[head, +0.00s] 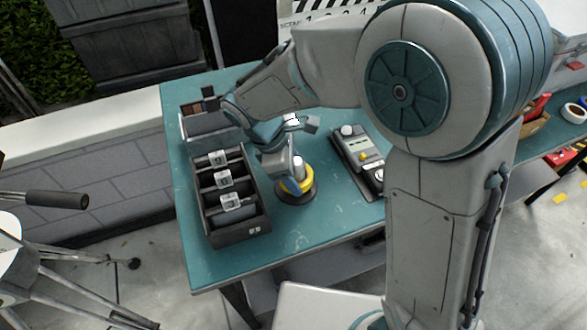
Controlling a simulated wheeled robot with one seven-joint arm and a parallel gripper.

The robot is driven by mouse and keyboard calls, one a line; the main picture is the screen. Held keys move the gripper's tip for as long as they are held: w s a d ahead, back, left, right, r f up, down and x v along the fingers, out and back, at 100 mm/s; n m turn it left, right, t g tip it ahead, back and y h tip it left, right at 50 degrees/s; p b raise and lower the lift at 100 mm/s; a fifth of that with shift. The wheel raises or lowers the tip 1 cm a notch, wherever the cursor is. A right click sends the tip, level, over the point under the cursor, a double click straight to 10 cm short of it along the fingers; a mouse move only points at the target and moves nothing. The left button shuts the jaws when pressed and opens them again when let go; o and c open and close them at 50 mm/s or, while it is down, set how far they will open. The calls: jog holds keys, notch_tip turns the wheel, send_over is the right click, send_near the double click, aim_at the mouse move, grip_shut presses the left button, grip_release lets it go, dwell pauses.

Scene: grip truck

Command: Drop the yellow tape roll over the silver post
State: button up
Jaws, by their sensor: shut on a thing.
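The yellow tape roll (307,186) is low on the teal table, directly above a round dark base (297,199). The silver post (299,170) stands up through the roll's middle, so the roll appears to be around it. My gripper (286,172) points down and is shut on the roll's left and far side, hiding part of it. I cannot tell whether the roll rests on the base or sits slightly above it.
A grey device with knobs (357,150) lies to the right. The teal table (285,240) is clear in front. A white roll (574,113) sits far right.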

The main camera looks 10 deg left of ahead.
jog(key=shift+f+b, duration=0.45)
jog(key=shift+f, duration=0.35)
jog(key=o, duration=1.1)
jog(key=p+v, duration=0.1)
jog(key=v, duration=1.2)
jog(key=shift+s+a+r, duration=0.1)
jog(key=shift+a+r, duration=0.1)
jog(key=shift+r, duration=0.15)
jog(key=r+m+y, duration=0.1)
jog(key=m, duration=0.3)
send_over(307, 175)
jog(key=s+d+m+y+p, duration=0.1)
jog(key=s+d+m, duration=0.1)
jog(key=d+m, duration=0.45)
jog(key=s+d+m, duration=0.2)
jog(key=d+m, duration=0.1)
jog(key=d, duration=0.1)
jog(key=s+d+m+t+y, duration=0.1)
jog(key=s+d+m, duration=0.1)
jog(key=d, duration=0.3)
jog(key=s+d+f+m+t+y+p, duration=0.1)
jog(key=s+d+m, duration=0.1)
jog(key=d+m, duration=0.2)
jog(key=shift+d+f+m, duration=0.1)
jog(key=shift+d+m, duration=0.15)
